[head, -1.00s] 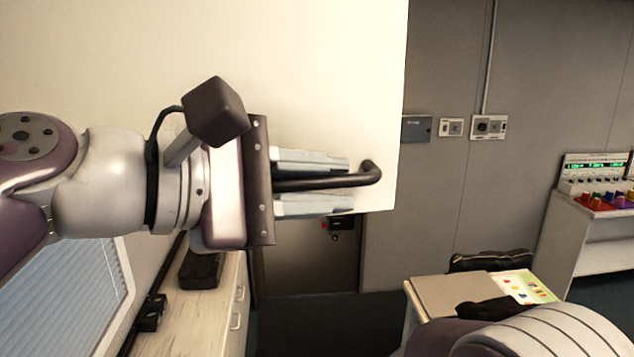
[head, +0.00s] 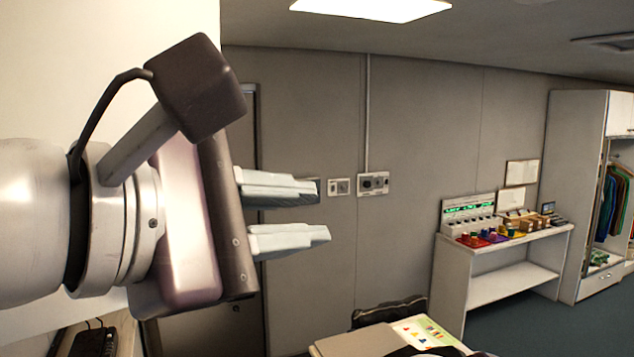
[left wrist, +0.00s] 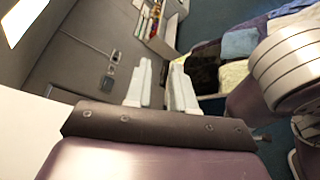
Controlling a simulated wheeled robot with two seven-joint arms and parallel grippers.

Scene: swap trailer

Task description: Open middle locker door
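A large white panel (head: 110,60), which looks like a locker door, fills the upper left of the head view, behind my left gripper. Part of a white surface (left wrist: 25,135) also shows at the left of the left wrist view. My left gripper (head: 325,212) points right with its two pale fingers apart and nothing between them; the left wrist view (left wrist: 161,72) shows the same empty gap. The black bar handle is not visible now. My right gripper is not in view.
A grey wall with switch boxes (head: 373,184) stands behind. A desk with coloured items (head: 500,250) and an open wardrobe (head: 575,190) with hanging clothes are at the right. A low table (head: 345,345) stands at the bottom centre. A ceiling light is above.

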